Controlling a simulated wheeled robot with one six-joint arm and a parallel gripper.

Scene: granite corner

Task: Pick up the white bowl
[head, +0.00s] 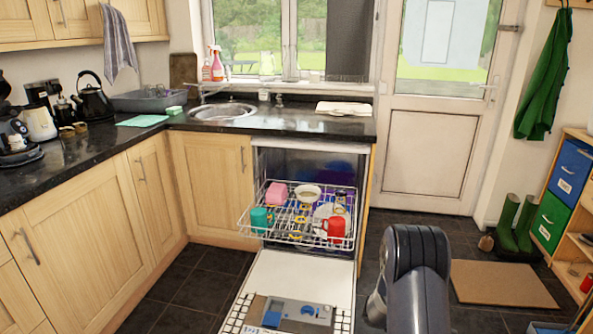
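The white bowl (307,194) sits in the pulled-out upper rack (285,240) of the open dishwasher, towards the back and middle. A pink item (277,194) is just left of it, and a white plate (325,211) is in front and to the right. The bowl looks roughly upright; what it rests on is too small to tell. My dark grey arm rises at the bottom right of the rack, apart from the bowl. My gripper's fingers are not visible.
The rack also holds a teal mug (261,219) and a red mug (336,229). The dishwasher door (298,277) lies open below it. Counters (90,150) run left and behind. Green boots (515,225) and a doormat (502,284) are on the floor at right.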

